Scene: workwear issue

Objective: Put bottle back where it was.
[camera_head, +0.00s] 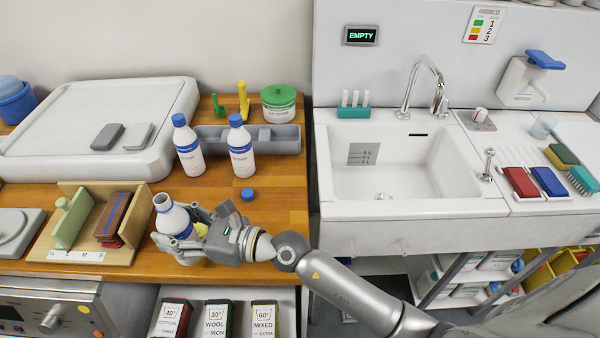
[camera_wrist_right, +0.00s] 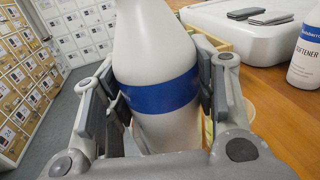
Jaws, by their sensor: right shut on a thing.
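My right gripper (camera_head: 203,232) is shut around a white bottle (camera_head: 171,217) with a blue band. The bottle is uncapped, tilted to the left and held at the front of the wooden counter; I cannot tell if its base touches. In the right wrist view the bottle (camera_wrist_right: 158,60) fills the middle, between the fingers of my right gripper (camera_wrist_right: 160,95). A blue cap (camera_head: 247,194) lies on the counter. Two capped white bottles stand behind, one at the left (camera_head: 188,150) and one at the right (camera_head: 240,150). My left gripper is not in view.
A grey tray (camera_head: 284,140) lies behind the standing bottles. A white sink (camera_head: 410,205) is at the right. The counter right of the cap is clear.

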